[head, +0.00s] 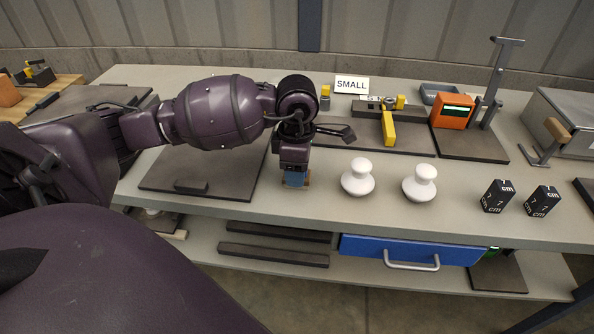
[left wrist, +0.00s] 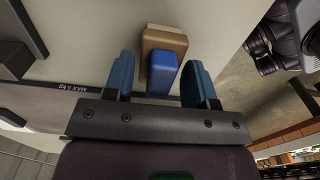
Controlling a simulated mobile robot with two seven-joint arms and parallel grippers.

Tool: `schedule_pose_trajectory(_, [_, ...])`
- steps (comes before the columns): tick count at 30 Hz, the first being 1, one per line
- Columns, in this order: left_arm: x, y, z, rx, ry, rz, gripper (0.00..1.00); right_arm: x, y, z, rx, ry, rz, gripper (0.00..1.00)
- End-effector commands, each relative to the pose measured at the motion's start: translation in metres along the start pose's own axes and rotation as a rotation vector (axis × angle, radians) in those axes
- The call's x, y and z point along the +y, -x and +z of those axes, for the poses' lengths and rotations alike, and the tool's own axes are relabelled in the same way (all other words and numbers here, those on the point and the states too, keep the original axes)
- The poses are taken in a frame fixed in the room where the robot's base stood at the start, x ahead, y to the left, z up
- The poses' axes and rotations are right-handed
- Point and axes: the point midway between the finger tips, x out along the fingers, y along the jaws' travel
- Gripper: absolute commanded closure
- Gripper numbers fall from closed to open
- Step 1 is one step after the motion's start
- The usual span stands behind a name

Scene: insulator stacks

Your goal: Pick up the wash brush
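The wash brush shows in the left wrist view as a tan block with a blue part (left wrist: 161,76) on the pale table top. It lies between the two blue fingers of my left gripper (left wrist: 158,82), with gaps visible on both sides. In the head view my left gripper (head: 295,180) points down near the table's front edge, left of the white insulators. My right gripper is not in view.
Two white insulators (head: 358,178) (head: 420,184) stand right of the gripper, then two black cubes (head: 497,196) (head: 542,202). A dark mat (head: 205,180) lies to the left. A "SMALL" sign (head: 352,85) and an orange device (head: 452,111) stand behind. A blue drawer (head: 365,248) is below.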

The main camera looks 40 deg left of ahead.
Motion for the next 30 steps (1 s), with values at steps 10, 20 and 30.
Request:
schedule_pose_trajectory(10, [0.000, 0.000, 0.000, 0.000, 0.000, 0.000, 0.83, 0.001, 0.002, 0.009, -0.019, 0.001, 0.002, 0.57])
schedule_pose_trajectory(20, [0.001, 0.024, 0.000, -0.002, -0.001, 0.006, 0.83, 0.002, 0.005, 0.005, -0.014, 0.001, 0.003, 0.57])
schedule_pose_trajectory(30, [0.001, 0.109, 0.000, -0.003, 0.000, 0.010, 0.83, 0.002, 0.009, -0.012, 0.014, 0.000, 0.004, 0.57])
